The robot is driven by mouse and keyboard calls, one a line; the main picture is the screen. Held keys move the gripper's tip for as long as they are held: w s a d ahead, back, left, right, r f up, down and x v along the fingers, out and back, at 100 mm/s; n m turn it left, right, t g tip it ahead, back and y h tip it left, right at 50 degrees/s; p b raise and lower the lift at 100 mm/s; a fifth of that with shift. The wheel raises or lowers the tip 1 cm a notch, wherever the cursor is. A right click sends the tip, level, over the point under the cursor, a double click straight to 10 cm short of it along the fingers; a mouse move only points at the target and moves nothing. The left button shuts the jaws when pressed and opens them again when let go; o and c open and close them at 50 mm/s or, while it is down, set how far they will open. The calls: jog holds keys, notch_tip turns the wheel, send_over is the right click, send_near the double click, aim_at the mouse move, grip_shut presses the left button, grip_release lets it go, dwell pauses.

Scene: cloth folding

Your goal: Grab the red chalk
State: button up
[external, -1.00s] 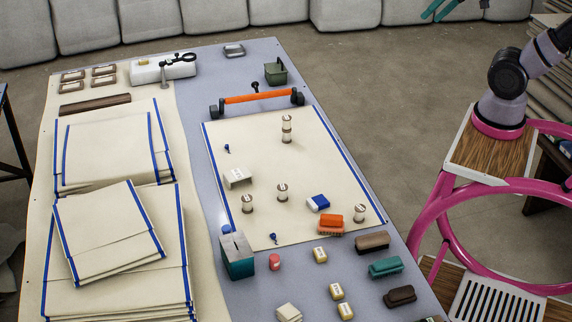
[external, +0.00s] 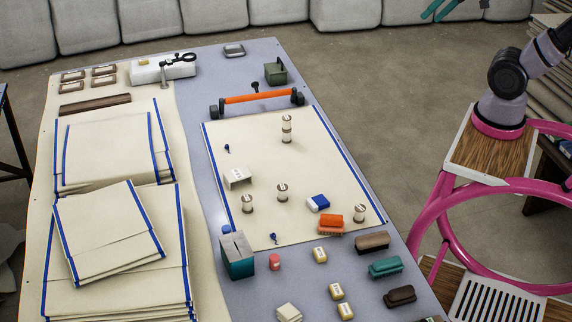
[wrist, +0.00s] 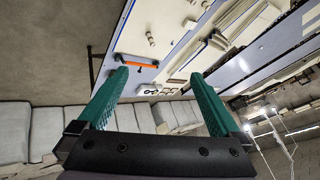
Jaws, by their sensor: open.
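A small red piece (external: 275,262), which looks like the red chalk, stands on the blue-grey table near its front, just right of a teal box with a pale top (external: 238,256). My gripper (external: 440,8) shows only in part at the top right of the external view, high and far from the red piece. In the wrist view, my gripper (wrist: 160,95) has its two green fingers spread wide apart with nothing between them. I cannot make out the red piece in the wrist view.
A cream cloth (external: 270,165) with blue edges holds several spools, a blue-and-white block (external: 318,203) and an orange brush (external: 331,223). Brushes and pale blocks lie at the front right. Folded cloth stacks (external: 110,250) fill the left. An orange-handled bar (external: 257,98) lies behind the cloth.

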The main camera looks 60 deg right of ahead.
jog(key=c, duration=0.4)
jog(key=shift+a, duration=0.1)
